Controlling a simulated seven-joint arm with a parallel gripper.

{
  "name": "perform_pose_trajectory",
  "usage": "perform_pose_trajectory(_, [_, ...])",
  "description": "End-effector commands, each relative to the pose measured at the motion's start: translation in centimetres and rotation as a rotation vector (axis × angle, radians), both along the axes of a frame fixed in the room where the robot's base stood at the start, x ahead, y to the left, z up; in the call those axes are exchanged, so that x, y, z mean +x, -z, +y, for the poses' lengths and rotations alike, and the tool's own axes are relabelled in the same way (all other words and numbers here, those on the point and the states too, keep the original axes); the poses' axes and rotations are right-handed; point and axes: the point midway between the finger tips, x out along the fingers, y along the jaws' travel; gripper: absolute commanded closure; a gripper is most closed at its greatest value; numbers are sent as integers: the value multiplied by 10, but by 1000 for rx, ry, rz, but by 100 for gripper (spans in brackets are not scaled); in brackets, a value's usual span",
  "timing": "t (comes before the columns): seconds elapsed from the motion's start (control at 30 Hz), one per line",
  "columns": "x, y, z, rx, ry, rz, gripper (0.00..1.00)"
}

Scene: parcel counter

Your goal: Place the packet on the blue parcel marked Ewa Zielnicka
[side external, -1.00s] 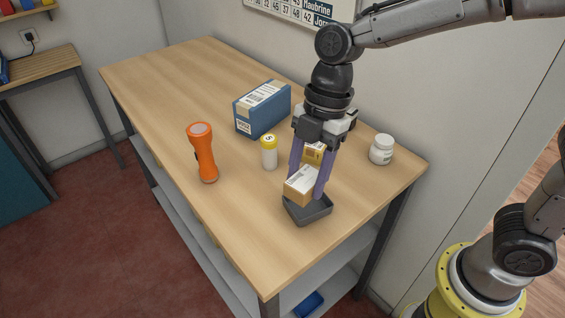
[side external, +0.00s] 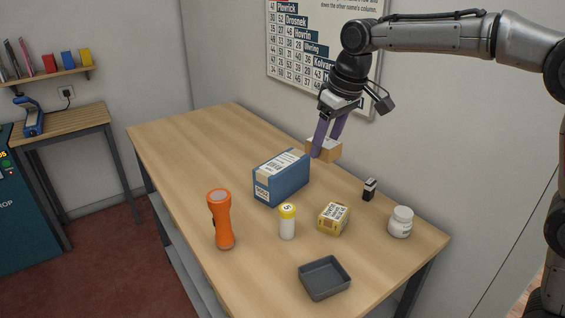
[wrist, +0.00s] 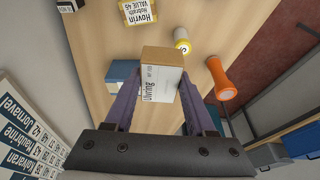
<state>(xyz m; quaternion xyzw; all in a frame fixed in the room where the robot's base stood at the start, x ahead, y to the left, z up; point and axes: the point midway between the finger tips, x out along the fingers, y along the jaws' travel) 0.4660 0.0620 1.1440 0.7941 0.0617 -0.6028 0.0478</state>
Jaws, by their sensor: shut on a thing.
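A blue parcel (side external: 284,184) with a tan strip and white labels stands upright on the table; I cannot read a name on it. My gripper (side external: 326,143) is shut on the packet (side external: 327,150), a small brown box, and holds it in the air behind and right of the blue parcel. In the wrist view the packet (wrist: 161,78) sits between the fingers (wrist: 159,105), its white label towards the camera. The blue parcel (wrist: 122,71) shows there to the left, partly hidden by a finger and the packet.
An orange torch (side external: 221,220), a yellow-capped bottle (side external: 287,222), a yellow box (side external: 333,218), a small black-and-white item (side external: 370,189) and a white jar (side external: 400,222) stand around. A grey tray (side external: 324,279) is empty at the front. A name chart (side external: 305,45) hangs on the wall.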

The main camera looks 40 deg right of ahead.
Motion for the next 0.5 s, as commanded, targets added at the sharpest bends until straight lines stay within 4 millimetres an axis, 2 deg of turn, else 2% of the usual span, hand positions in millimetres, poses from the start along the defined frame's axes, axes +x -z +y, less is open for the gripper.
perform_pose_trajectory(0.03, [11, -4, -18, 0, 57, -1, 100])
perform_pose_trajectory(0.2, [29, -8, -54, 0, 133, 2, 100])
perform_pose_trajectory(0.37, [36, 0, -66, 1, 156, 2, 100])
perform_pose_trajectory(0.5, [58, 10, -67, 1, 156, 2, 100])
